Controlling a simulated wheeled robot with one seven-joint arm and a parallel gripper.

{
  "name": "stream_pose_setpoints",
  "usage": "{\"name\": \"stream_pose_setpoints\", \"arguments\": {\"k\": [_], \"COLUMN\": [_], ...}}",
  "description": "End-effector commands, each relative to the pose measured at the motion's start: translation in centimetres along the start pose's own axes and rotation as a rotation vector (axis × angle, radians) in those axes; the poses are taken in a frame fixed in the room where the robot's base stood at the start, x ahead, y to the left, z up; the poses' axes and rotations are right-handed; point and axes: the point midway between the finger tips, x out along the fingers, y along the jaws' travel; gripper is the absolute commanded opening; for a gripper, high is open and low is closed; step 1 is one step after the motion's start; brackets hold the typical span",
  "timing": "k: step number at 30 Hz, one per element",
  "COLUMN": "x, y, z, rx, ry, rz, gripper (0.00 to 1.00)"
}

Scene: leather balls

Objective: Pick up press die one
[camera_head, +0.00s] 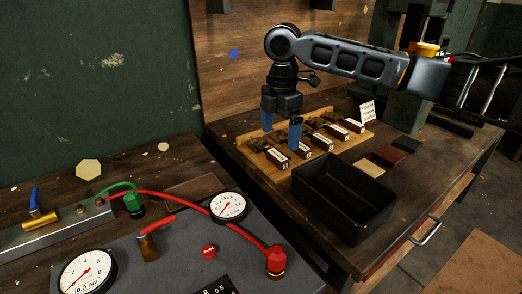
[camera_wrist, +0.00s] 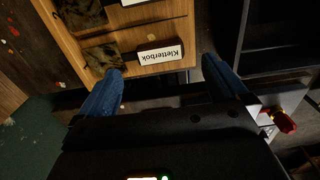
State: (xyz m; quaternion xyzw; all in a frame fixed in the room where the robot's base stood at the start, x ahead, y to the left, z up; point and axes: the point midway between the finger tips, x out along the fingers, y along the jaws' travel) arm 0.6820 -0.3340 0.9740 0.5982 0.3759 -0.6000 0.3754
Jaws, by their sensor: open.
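Several press dies stand in a row in a wooden rack (camera_head: 262,166) on the bench, each a dark piece with a white-labelled block in front. The nearest labelled block (camera_head: 278,158) is at the rack's near left end; I cannot tell which die is number one. My gripper (camera_head: 281,136) points down, open and empty, above this near end. No contact shows.
A black open bin (camera_head: 342,199) stands just in front of the rack. Leather pieces (camera_head: 388,155) lie to its right, and a small white card (camera_head: 367,111) stands behind. A grey console with gauges (camera_head: 180,250) and red hoses fills the front left. A wooden panel (camera_head: 235,80) rises behind.

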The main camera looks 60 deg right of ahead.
Motion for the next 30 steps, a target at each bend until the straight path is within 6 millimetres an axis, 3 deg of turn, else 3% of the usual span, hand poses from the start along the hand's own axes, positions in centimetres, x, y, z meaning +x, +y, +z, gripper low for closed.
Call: {"name": "stream_pose_setpoints", "arguments": {"k": [13, 22, 30], "x": [5.4, 5.9, 5.9], "y": [0.1, 0.1, 0.1], "z": [-0.4, -0.4, -0.4], "rx": [0.0, 0.0, -0.001], "ry": [0.001, 0.002, 0.002], "rz": [0.001, 0.002, 0.002], "gripper": [1.0, 1.0, 0.75]}}
